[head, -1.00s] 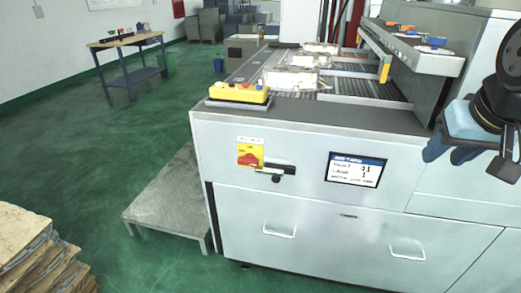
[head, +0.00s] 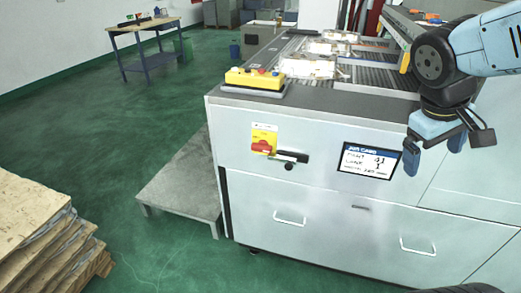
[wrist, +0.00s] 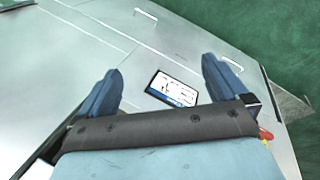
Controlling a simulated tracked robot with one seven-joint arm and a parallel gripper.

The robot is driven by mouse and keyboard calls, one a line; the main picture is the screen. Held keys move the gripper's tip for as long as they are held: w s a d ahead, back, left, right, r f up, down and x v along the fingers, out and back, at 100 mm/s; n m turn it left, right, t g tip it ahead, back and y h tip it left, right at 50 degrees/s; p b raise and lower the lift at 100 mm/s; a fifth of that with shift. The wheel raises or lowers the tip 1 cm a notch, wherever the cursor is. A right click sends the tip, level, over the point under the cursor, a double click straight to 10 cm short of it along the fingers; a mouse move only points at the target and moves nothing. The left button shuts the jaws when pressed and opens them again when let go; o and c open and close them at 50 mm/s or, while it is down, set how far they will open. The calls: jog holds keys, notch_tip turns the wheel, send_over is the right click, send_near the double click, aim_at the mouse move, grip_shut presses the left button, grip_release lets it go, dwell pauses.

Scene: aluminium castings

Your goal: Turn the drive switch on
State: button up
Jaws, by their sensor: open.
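The drive switch is most likely the red rotary knob on a yellow plate (head: 263,144) on the cabinet's front, with a label above it. A black bar handle with a pale end (head: 289,157) sits just right of it. My gripper (head: 432,150) hangs to the right, in front of the cabinet near the screen (head: 370,161), apart from the switch. In the wrist view my gripper (wrist: 162,85) has its two blue fingers wide apart with nothing between them but the cabinet face and screen beyond.
The cabinet (head: 330,215) has drawer handles below. A yellow control box (head: 255,79) stands on its top corner, and white packs lie on the rollers behind. A low grey platform (head: 183,185) is at its left. Stacked boards (head: 40,240) stand at lower left. The floor between is clear.

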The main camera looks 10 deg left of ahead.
jog(key=w+a+f+n+h, duration=0.4)
jog(key=w+n+h, duration=0.1)
jog(key=w+n, duration=0.15)
jog(key=n+t+y, duration=0.7)
jog(key=n+t, duration=0.9)
jog(key=n, duration=0.7)
send_near(260, 149)
jog(key=w, duration=0.6)
jog(key=w+d, duration=0.1)
jog(key=w, duration=0.2)
jog(key=shift+w, duration=0.25)
jog(key=shift+c, duration=0.3)
jog(key=c, duration=1)
jog(key=shift+o, duration=0.2)
jog(key=shift+a, duration=0.1)
